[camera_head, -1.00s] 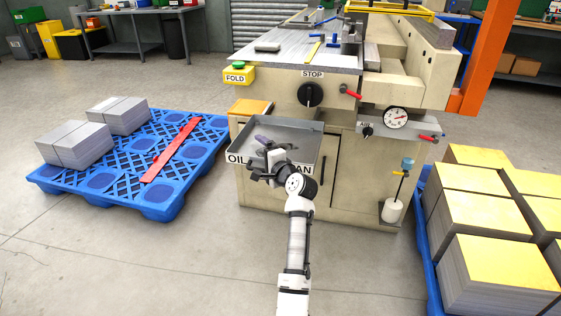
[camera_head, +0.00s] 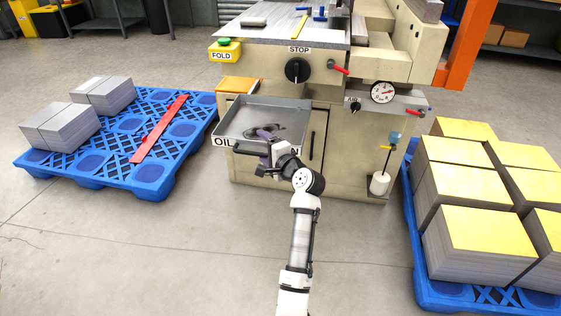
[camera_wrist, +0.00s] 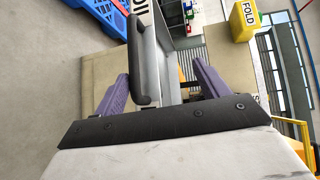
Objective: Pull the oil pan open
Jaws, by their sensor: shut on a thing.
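The oil pan (camera_head: 232,128) is a shallow grey tray that sticks out of the front of the beige machine (camera_head: 300,170). A dark patch shows on its floor. Its dark bar handle (camera_head: 250,151) runs along the front, over the partly covered label. My gripper (camera_head: 264,147) is at the handle, with its purple fingers one above and one below the bar. In the wrist view my gripper (camera_wrist: 161,70) has the handle (camera_wrist: 137,60) between its two purple fingers, nearer one of them. My gripper is shut on the handle. My wrist hides the label's middle.
A blue pallet (camera_head: 95,165) with grey sheet stacks (camera_head: 62,127) and a red bar (camera_head: 160,128) lies at left. Another blue pallet (camera_head: 445,292) carries yellow-topped stacks (camera_head: 480,235) at right. Floor (camera_head: 150,255) in front is clear.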

